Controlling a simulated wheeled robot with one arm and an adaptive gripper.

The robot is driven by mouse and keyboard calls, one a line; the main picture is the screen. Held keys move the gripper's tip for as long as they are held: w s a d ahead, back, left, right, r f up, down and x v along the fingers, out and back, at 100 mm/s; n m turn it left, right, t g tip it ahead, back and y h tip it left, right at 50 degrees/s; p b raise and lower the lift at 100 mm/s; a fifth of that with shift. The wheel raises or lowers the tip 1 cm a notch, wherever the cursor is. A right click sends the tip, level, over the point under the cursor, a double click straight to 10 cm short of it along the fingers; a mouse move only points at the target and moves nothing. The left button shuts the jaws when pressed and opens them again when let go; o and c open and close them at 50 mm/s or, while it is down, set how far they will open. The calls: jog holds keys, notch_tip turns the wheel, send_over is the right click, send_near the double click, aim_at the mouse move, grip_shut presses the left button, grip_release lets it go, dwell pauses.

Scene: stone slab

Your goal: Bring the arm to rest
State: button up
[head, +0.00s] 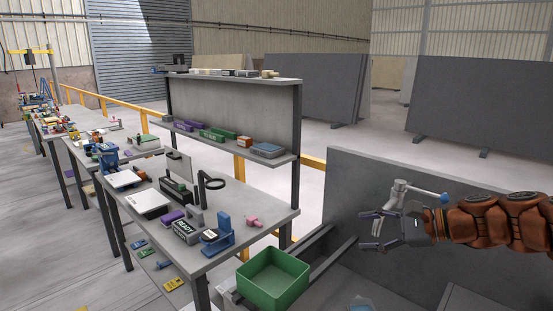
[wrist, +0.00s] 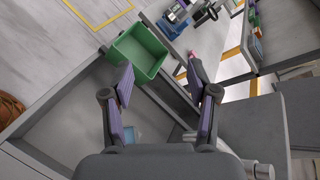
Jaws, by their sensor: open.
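My gripper (head: 372,231) is at the right of the head view, at the end of my orange-brown arm, pointing left. Its fingers are spread apart with nothing between them. In the wrist view my gripper (wrist: 163,82) also shows open and empty. It is held in the air in front of an upright dark stone slab (head: 350,180). A green bin (head: 272,279) stands below and to the left of the gripper in the head view. The bin (wrist: 137,52) lies beyond the left finger in the wrist view and looks empty.
A grey workbench (head: 262,222) with a shelf holds several tools, boxes and a pink item (head: 253,221). More benches run back on the left. Large dark slabs (head: 470,100) lean at the back. Open floor lies left.

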jog(key=s+a+f+n+g+h, duration=0.2)
jog(key=s+a+f+n+g, duration=0.15)
jog(key=s+a+n, duration=0.35)
jog(key=s+a+f+n+g+h, duration=0.2)
jog(key=s+a+f+g+h, duration=0.15)
jog(key=s, duration=0.65)
jog(key=s+d+f+n+h, duration=0.3)
jog(key=s+d+f, duration=0.1)
jog(key=s, duration=0.4)
jog(key=s+d+f+n+g+h, duration=0.1)
jog(key=s+d+f+n+h, duration=0.2)
jog(key=s, duration=0.5)
jog(key=shift+s+d+f, duration=0.3)
jog(key=shift+d+f, duration=0.05)
jog(key=shift+d, duration=0.15)
